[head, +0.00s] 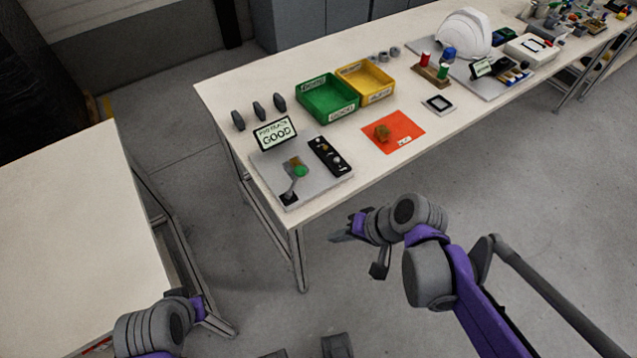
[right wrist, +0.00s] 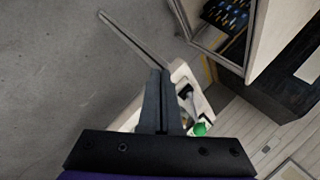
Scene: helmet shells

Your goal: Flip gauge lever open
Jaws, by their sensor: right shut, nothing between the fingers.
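The gauge is a grey plate (head: 318,183) at the near left corner of the white table. Its small screen (head: 275,133) reads GOOD. A lever (head: 292,187) with a black base stands at its front left, beside a round green part (head: 300,170). A black strip with knobs (head: 329,156) lies on its right. My right gripper (head: 340,236) is shut and empty, off the table's front edge, apart from the gauge. In the right wrist view its fingers (right wrist: 162,105) are together. My left arm shows at the lower left; its fingers are not visible.
A green bin (head: 327,114) and a yellow bin (head: 381,97) stand behind. An orange mat (head: 407,140) with a brown object lies right of the gauge. A white helmet shell (head: 464,33) is farther right. A bare table (head: 62,240) stands at left, with floor between.

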